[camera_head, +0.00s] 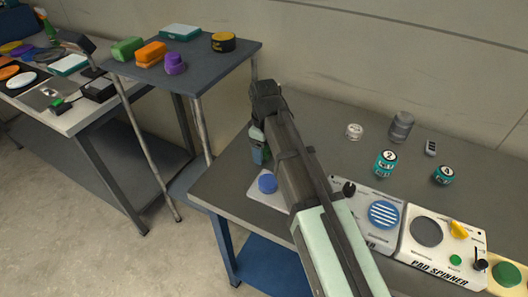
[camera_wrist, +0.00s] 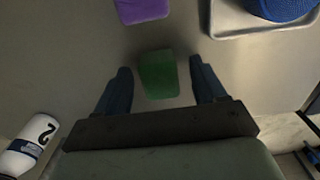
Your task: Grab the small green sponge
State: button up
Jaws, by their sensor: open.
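A small green sponge (camera_wrist: 158,75) lies on the grey tabletop in the wrist view. My gripper (camera_wrist: 160,68) is open, with one dark blue finger on each side of the sponge in the picture and a gap on both sides. I cannot tell how far above the sponge the fingertips are. In the head view my gripper (camera_head: 261,157) points down over the left part of the grey table, partly behind my arm. The sponge is hidden there.
A purple block (camera_wrist: 142,10) lies beyond the sponge. A tray (camera_wrist: 228,32) with a blue round pad (camera_wrist: 283,7) is at upper right. A white bottle (camera_wrist: 30,143) is at lower left. Another green block (camera_head: 127,48) sits on the cart. Cans and polisher panels occupy the table's right.

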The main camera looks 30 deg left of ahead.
jog(key=shift+c, duration=0.2)
jog(key=c, duration=1)
jog(key=shift+r, duration=0.15)
